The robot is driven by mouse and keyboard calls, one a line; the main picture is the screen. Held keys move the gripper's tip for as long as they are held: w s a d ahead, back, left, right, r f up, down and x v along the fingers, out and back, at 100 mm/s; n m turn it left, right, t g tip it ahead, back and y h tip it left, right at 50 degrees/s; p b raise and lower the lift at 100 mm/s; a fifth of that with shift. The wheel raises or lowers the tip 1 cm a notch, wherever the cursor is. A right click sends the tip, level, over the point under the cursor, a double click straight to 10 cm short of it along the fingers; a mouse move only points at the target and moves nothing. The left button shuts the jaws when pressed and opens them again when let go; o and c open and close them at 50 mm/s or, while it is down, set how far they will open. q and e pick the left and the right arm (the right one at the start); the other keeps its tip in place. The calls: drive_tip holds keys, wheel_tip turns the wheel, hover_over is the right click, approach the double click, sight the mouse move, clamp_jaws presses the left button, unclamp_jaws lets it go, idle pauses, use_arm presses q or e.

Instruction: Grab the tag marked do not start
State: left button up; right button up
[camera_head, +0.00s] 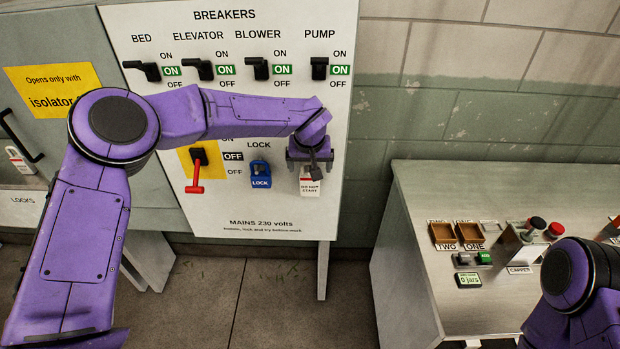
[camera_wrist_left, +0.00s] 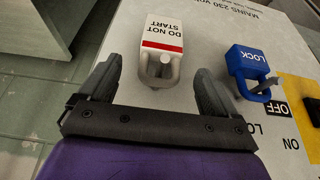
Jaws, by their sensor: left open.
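The white DO NOT START tag (camera_head: 310,187) with a red stripe hangs on the lower right of the breaker panel (camera_head: 240,100). In the left wrist view the tag (camera_wrist_left: 162,40) shows whole, with a grey loop at its near end. My left gripper (camera_head: 311,171) is in front of the tag's top and covers part of it. In the left wrist view the left gripper (camera_wrist_left: 158,82) is open, one finger on each side of the tag's loop end, with gaps between. Of my right arm only a link shows at the lower right; its gripper is out of view.
A blue padlock (camera_head: 260,174) marked LOCK hangs just left of the tag, close to one finger in the wrist view. A red-handled isolator (camera_head: 196,170) is further left. A console (camera_head: 410,220) with buttons stands at the right. Bare wall lies between panel and console.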

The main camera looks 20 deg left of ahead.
sight(310, 178)
use_arm(q)
drive_tip(key=p+x, duration=0.1)
drive_tip(key=x, duration=0.1)
drive_tip(key=p+x, duration=0.1)
drive_tip(key=x, duration=0.2)
drive_tip(key=shift+w+a+r, duration=0.15)
drive_tip(key=shift+w, duration=0.05)
drive_tip(key=shift+w+f, duration=0.25)
drive_tip(key=shift+f, duration=0.2)
drive_tip(key=c, duration=1.1)
